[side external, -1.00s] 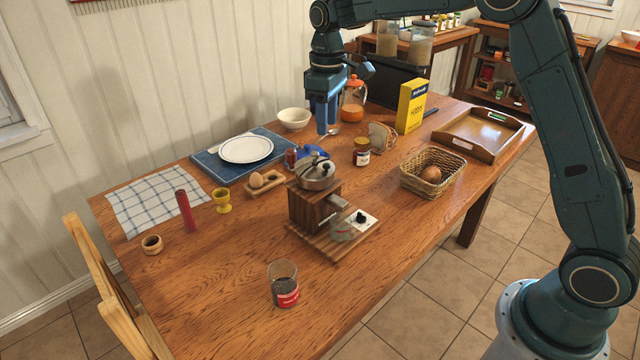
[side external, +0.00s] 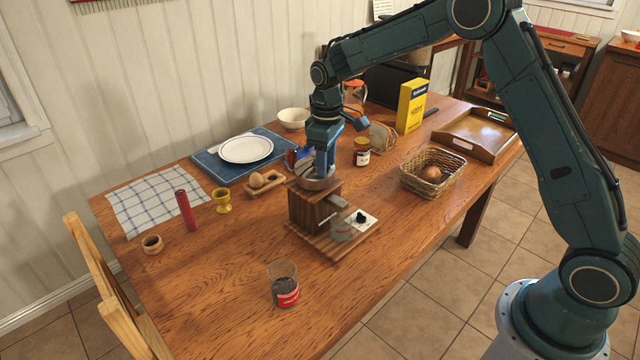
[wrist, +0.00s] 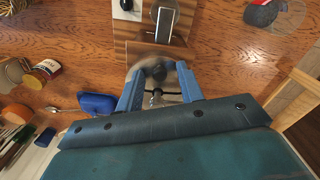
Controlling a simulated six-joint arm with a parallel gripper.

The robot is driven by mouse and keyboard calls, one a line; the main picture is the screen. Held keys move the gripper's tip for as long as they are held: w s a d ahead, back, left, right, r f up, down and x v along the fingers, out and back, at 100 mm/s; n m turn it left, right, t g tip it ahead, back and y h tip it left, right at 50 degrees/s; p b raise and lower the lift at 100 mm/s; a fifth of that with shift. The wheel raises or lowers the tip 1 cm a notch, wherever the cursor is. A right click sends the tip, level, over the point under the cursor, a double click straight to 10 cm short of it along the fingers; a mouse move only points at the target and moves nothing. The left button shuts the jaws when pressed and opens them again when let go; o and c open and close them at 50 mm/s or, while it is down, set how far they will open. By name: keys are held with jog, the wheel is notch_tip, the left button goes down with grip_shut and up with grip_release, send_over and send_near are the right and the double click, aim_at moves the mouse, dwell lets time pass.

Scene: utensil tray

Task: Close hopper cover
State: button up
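The coffee grinder (side external: 311,210) has a wooden box body and stands on a slatted board in the middle of the table. My gripper (side external: 321,172) points down right at the hopper. In the wrist view my gripper (wrist: 161,75) has its two blue fingers apart, with the round grey hopper top (wrist: 155,76) and a dark knob-like part between them. I cannot tell whether the fingers touch it, or how the cover sits.
A jam jar (side external: 361,152), toast rack (side external: 382,138) and egg basket (side external: 432,172) stand right of the grinder. An egg holder (side external: 266,183) and yellow egg cup (side external: 222,201) are left. A glass (side external: 284,284) stands in front. The front left tabletop is mostly clear.

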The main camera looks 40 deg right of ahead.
grip_shut()
jog(key=shift+a+m, duration=0.1)
jog(key=shift+m, duration=0.4)
grip_release()
jog(key=shift+r, duration=0.1)
notch_tip(320, 180, up, 14)
dwell(0.8)
